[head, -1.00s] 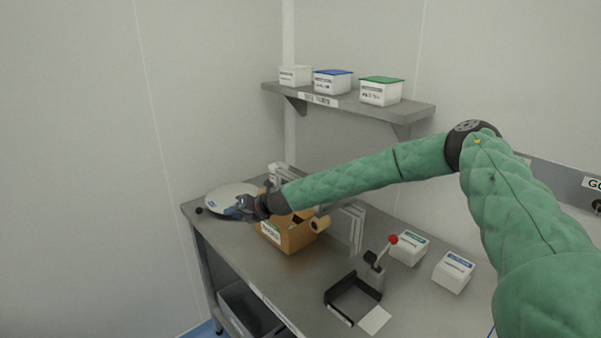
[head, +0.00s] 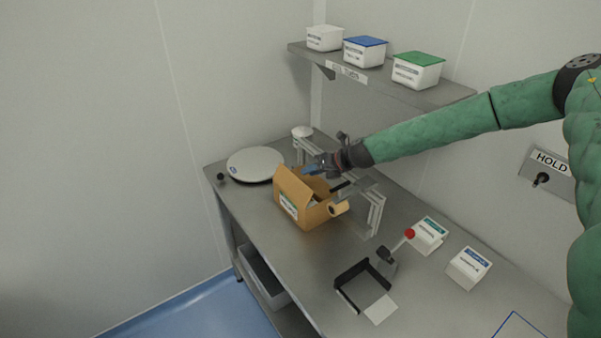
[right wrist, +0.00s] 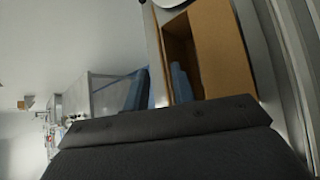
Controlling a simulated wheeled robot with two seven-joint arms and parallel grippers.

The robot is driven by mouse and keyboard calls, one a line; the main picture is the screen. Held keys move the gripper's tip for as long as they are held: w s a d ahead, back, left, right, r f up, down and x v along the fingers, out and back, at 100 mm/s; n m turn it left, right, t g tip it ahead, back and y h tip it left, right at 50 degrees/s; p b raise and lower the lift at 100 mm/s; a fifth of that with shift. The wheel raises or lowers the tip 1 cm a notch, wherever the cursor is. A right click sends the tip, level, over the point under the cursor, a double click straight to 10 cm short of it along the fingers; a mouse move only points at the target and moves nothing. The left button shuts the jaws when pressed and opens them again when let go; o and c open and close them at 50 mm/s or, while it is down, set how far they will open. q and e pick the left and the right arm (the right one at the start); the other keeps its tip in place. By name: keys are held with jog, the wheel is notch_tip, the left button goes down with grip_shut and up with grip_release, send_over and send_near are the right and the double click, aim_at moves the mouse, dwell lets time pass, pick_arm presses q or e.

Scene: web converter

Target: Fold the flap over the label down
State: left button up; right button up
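The brown cardboard box (head: 318,213) stands on the steel bench. A white and green label (head: 289,206) is on its left-front face. The flap (head: 292,187) above the label stands up, and the box top is open on that side. My right gripper (head: 313,169) is above the far side of the box, behind the raised flap. My left gripper is not in view.
A metal frame (head: 374,213) stands close behind the box, and a tan roll (head: 339,208) is at its right. A round white plate (head: 255,163) is to the left. A black fixture with a red-knobbed lever (head: 409,233) and white cartons (head: 468,268) are at right. A shelf (head: 440,95) overhangs.

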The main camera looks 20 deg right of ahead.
aim_at(292, 185)
jog(key=p+x, duration=0.2)
jog(key=x, duration=0.4)
jog(key=shift+f, duration=0.15)
jog(key=shift+w, duration=0.1)
grip_shut()
